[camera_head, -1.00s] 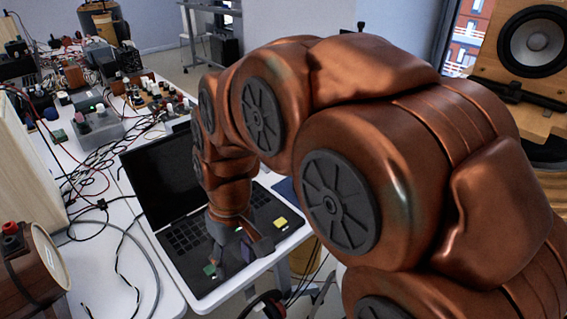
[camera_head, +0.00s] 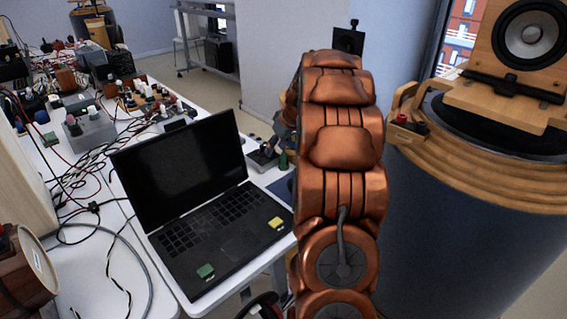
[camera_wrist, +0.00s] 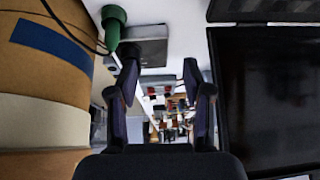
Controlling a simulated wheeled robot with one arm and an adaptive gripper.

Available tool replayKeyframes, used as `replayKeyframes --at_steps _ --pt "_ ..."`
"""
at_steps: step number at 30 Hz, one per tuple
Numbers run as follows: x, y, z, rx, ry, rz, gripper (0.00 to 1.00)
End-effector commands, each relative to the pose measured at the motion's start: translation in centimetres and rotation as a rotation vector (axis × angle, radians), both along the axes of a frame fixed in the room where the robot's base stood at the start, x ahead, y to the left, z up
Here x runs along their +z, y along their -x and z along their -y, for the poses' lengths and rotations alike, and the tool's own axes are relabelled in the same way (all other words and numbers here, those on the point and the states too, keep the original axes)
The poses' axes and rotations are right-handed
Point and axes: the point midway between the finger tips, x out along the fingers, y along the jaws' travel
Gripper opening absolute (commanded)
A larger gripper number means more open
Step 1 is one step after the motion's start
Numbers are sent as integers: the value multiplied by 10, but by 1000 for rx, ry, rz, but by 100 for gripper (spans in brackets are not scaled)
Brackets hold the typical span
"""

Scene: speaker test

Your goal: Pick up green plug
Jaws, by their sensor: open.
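The green plug (camera_head: 283,160) stands at the back right of the table beside a small grey box (camera_head: 262,156), close to my arm. In the wrist view the green plug (camera_wrist: 113,27) is at the upper left, next to the grey box (camera_wrist: 143,47), with a dark cable near it. My gripper (camera_wrist: 160,75) is open and empty. Its two dark fingers are apart, and the plug is beyond and to the left of the left finger. In the head view my gripper is mostly hidden behind my arm.
An open laptop (camera_head: 180,170) stands left of my arm, with a green pad (camera_head: 205,271) and a yellow pad (camera_head: 275,223) on it. Its dark screen (camera_wrist: 270,100) fills the wrist view's right. A wooden cylinder (camera_wrist: 45,85) is close on the left. Cables and electronics crowd the table's left.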

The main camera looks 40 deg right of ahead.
Motion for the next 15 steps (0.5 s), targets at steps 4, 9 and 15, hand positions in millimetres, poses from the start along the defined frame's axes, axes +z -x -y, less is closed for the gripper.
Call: replayKeyframes --at_steps 4,9,15 --pt "-9 -1 42 -15 30 33 50" --pt "-14 -1 58 -17 44 46 50" --pt "-31 -10 59 -17 42 45 50"
